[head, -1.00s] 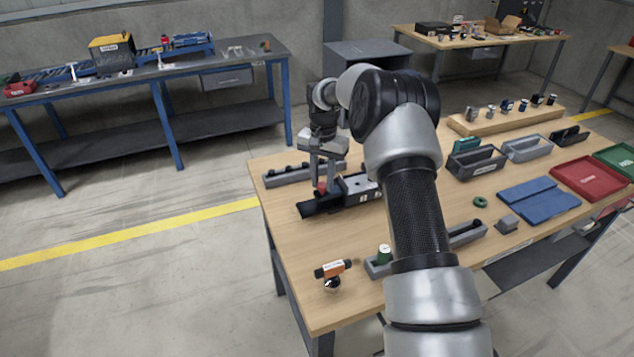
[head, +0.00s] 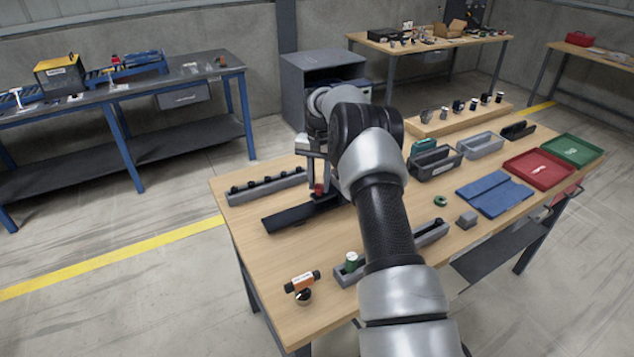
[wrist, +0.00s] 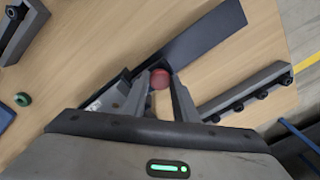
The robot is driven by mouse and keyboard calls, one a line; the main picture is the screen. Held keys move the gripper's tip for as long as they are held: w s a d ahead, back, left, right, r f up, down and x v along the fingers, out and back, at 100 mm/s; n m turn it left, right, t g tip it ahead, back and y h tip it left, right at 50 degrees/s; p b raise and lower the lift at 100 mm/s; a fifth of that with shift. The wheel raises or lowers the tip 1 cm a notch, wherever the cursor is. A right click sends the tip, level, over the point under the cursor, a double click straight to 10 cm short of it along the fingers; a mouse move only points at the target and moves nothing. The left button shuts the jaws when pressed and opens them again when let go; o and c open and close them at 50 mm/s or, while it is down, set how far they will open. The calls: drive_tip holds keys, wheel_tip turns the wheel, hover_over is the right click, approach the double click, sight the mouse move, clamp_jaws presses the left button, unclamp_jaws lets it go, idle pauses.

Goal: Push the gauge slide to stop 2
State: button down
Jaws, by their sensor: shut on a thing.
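The gauge's long dark rail (head: 290,215) lies on the wooden table, with its left part bare. A red knob (head: 318,190) stands over the rail; it also shows in the wrist view (wrist: 160,79). My gripper (head: 316,182) is shut on the red knob, with a finger on either side of it in the wrist view. The rail (wrist: 205,40) runs to the upper right there. A pale label patch (wrist: 95,105) lies left of the fingers. My arm hides the rest of the gauge in the head view, so the stop marks cannot be read.
A grey strip with several dark knobs (head: 265,186) lies behind the rail.

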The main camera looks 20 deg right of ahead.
drive_tip(key=shift+r, duration=0.1)
drive_tip(key=c, duration=1.4)
unclamp_jaws()
wheel_tip(320, 180, up, 17)
drive_tip(key=p, duration=0.1)
drive_tip(key=shift+r, duration=0.15)
